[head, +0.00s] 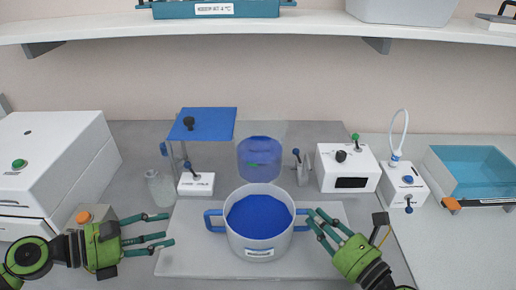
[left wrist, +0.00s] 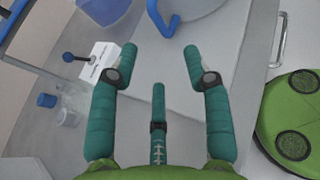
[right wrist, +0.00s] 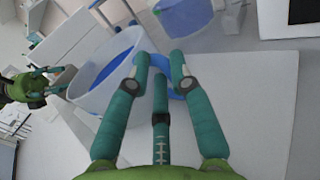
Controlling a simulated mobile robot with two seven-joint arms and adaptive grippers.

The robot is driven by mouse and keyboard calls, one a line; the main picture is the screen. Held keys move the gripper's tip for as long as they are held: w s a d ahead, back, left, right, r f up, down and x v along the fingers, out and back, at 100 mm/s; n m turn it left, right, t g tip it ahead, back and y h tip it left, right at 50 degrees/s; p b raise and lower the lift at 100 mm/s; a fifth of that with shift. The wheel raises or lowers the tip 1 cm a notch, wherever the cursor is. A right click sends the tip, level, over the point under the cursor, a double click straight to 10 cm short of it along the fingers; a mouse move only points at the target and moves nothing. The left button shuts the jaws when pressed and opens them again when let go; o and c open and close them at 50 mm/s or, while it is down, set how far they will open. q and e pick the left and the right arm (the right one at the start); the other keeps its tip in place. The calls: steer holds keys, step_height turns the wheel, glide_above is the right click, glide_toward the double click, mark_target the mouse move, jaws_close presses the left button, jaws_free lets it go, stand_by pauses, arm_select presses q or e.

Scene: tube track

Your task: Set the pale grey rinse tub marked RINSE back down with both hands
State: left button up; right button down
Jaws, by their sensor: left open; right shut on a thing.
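The pale grey rinse tub (head: 262,250) stands upright over the light grey board (head: 187,262), with blue inside and a small label too small to read. I cannot tell whether its base touches the board. It has a blue left handle (head: 213,221) and a right handle mostly hidden by fingers. My right gripper (head: 312,218) is shut on the right handle; the right wrist view shows the handle (right wrist: 180,92) between the fingers. My left gripper (head: 168,230) is open and empty, left of the left handle and apart from it; that handle shows ahead in the left wrist view (left wrist: 163,19).
A translucent blue vessel (head: 259,158) stands behind the tub. A glass bottle (head: 160,189) and a blue-topped stand (head: 203,124) are behind left. White boxes (head: 348,170) stand behind right. A white machine (head: 45,165) is far left, and a shelf (head: 200,30) runs above.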

arm_select(q)
steer(key=shift+s+a+r, duration=0.3)
steer(key=shift+s+a, duration=0.1)
steer(key=shift+a, duration=0.15)
arm_select(e)
steer(key=shift+r, duration=0.1)
steer(key=c, duration=1)
jaws_free()
steer(key=shift+c, duration=0.2)
steer(key=shift+d, duration=0.1)
steer(key=shift+s+d, duration=0.1)
steer(key=shift+s, duration=0.15)
steer(key=v, duration=1.1)
steer(key=shift+s+d, duration=0.15)
